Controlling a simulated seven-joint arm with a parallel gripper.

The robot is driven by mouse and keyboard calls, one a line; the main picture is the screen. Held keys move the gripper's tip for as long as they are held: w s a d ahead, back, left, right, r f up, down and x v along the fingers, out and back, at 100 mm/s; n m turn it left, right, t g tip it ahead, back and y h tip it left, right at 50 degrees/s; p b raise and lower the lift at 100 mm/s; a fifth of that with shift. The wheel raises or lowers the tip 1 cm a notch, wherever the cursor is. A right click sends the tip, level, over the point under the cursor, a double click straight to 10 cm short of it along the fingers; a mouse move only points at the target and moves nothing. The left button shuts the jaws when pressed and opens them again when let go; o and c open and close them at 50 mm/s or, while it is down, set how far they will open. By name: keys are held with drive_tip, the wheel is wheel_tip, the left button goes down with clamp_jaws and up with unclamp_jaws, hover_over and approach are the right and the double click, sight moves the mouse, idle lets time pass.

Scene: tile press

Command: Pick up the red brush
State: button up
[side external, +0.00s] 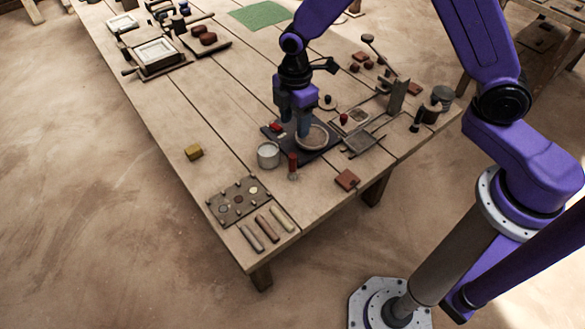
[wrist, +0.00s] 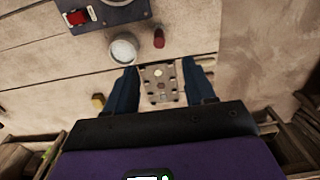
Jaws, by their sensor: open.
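The red brush (side external: 292,166) stands near the front of the table, beside a pale round cup (side external: 268,154). In the wrist view the brush (wrist: 158,38) is a small red shape to the right of the cup (wrist: 123,50), beyond my fingertips. My gripper (side external: 293,122) is open and empty, fingers pointing down above the dark tray, up and behind the brush in the side view. In the wrist view my gripper's fingers (wrist: 160,78) are spread apart, with a spotted board showing between them. The gripper does not touch the brush.
A spotted board (side external: 238,201) and several sticks lie at the front corner. A yellow block (side external: 194,152) and a reddish tile (side external: 347,180) lie apart. The table's left-middle is clear.

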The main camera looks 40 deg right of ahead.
sight(292, 164)
wheel_tip(292, 164, down, 11)
drive_tip(key=shift+r, duration=0.1)
drive_tip(key=shift+w+a+f, duration=0.1)
drive_tip(key=shift+a+f, duration=0.05)
drive_tip(key=shift+f, duration=1.15)
drive_tip(key=shift+a+f, duration=0.1)
drive_tip(key=shift+f, duration=1.2)
clamp_jaws()
